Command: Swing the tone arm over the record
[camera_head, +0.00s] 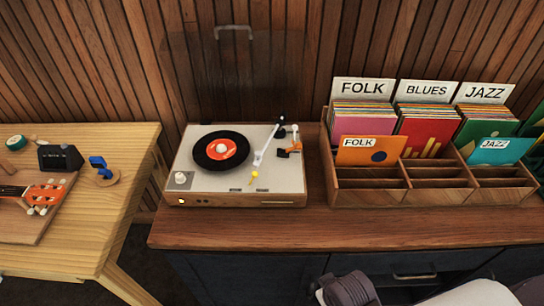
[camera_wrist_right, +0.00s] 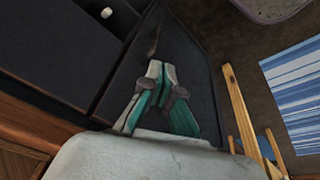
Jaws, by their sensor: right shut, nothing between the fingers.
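The turntable (camera_head: 290,180) stands on the wooden cabinet, its clear lid (camera_head: 233,80) raised. A black record (camera_head: 205,150) with an orange label lies on it. The tone arm (camera_head: 267,144) is a thin light rod running from its pivot at the back right down toward the front. It lies to the right of the record, apart from its edge. A small yellow piece (camera_head: 254,175) is near its front end. My right gripper (camera_wrist_right: 162,70) is shut and empty in the right wrist view, in front of dark cabinet panels, away from the turntable. My left gripper is not in view.
A wooden record crate (camera_head: 420,198) with several sleeves stands right of the turntable. The cabinet top (camera_head: 240,228) is clear in front. At left, a wooden workbench (camera_head: 110,200) holds an orange ukulele headstock (camera_head: 45,193) and small tools. Parts of my arm show at the bottom edge.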

